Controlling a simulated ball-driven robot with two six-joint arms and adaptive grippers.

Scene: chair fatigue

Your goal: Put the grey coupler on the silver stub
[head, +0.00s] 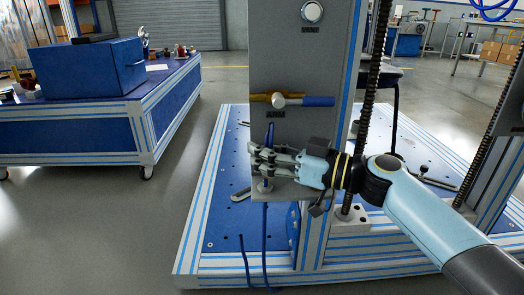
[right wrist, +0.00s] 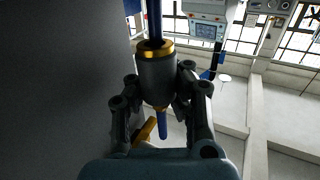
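My right gripper (head: 262,158) is in front of the lower part of a grey panel (head: 285,60). In the right wrist view its fingers (right wrist: 157,92) close on both sides of the grey coupler (right wrist: 157,75), which has gold rings at its ends. A blue hose (right wrist: 154,20) runs from one end of the coupler. In the head view the fingers hide most of the coupler. A small grey metal piece (head: 264,186) shows just below the fingers; I cannot tell whether it is the silver stub or part of the coupler. My left gripper is out of view.
A brass valve with a blue handle (head: 312,101) sticks out of the panel above my gripper. A round button (head: 312,12) is higher up. A blue hose (head: 265,225) hangs down to the blue base plate (head: 222,225). A blue cart (head: 70,140) stands at left.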

